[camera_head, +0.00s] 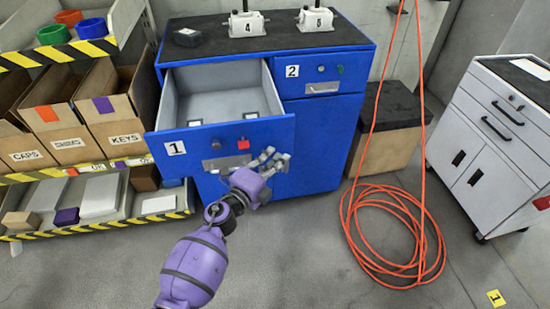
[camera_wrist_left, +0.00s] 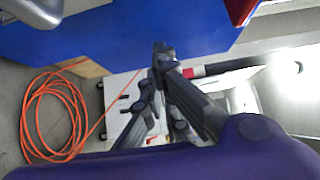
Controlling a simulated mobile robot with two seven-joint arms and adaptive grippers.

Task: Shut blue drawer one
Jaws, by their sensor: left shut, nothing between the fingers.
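Blue drawer one (camera_head: 205,137) is pulled well out of the blue cabinet (camera_head: 322,140). Its front carries a white label "1", a red square (camera_head: 243,144) and a silver handle (camera_head: 225,163). The drawer's grey inside shows two small dark-and-white items on its floor. My left gripper (camera_head: 272,159) is at the lower right of the drawer front, its fingers shut and empty; I cannot tell whether they touch the front. In the left wrist view, the blue drawer front (camera_wrist_left: 130,35) is at the top, with part of the silver handle (camera_wrist_left: 35,12) at the upper left. My right gripper is not in view.
Drawer "2" (camera_head: 325,72) beside it is shut. Two white devices numbered 4 (camera_head: 247,30) and 5 (camera_head: 316,19) stand on the cabinet top. Shelves with boxes (camera_head: 118,115) stand at the left. An orange cable (camera_head: 395,235) is coiled on the floor; a white cart (camera_head: 500,140) stands right.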

